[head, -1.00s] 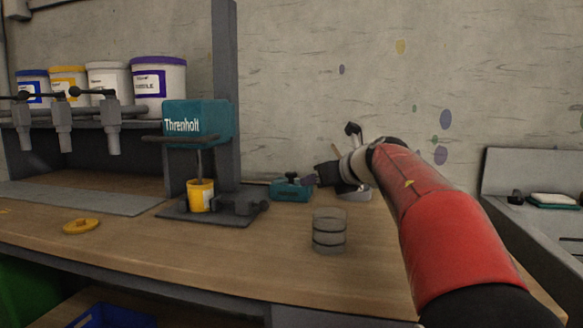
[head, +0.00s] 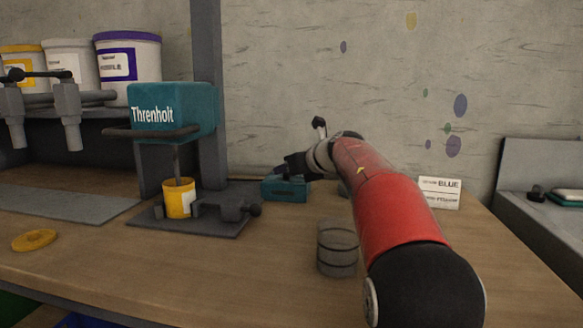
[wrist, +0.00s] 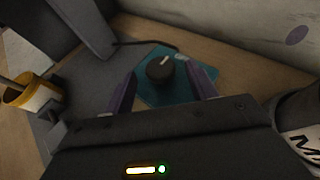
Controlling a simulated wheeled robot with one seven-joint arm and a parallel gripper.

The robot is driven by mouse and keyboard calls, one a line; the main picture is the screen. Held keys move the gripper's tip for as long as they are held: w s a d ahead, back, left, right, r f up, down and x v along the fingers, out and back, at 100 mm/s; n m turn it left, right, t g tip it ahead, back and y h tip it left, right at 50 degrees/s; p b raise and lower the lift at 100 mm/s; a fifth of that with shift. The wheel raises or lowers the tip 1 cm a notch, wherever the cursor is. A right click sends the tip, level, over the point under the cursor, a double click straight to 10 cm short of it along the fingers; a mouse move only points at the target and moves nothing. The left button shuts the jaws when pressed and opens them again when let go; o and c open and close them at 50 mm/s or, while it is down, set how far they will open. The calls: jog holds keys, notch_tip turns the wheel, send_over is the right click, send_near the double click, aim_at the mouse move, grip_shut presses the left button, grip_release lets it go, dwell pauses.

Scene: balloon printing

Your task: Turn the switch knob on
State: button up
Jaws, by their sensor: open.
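The switch is a teal box (head: 284,190) on the workbench, against the wall to the right of the mixer. In the wrist view, its teal top (wrist: 165,88) carries a round dark knob (wrist: 159,68) with a pale pointer mark. My gripper (wrist: 160,85) is open, with one purple-grey finger on each side of the knob. I cannot tell whether the fingers touch it. In the head view, my gripper (head: 295,165) is at the box, and the knob is hidden behind it.
The teal mixer (head: 172,112) labelled Threnholt stands left, with a yellow cup (head: 179,198) beneath it. A grey ribbed cylinder (head: 337,248) stands below my arm. A yellow lid (head: 34,240) lies at left. A white card (head: 440,192) stands at right. The front middle of the bench is clear.

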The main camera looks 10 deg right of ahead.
jog(key=shift+w+a+f, duration=0.15)
jog(key=shift+w, duration=0.2)
jog(key=c, duration=1)
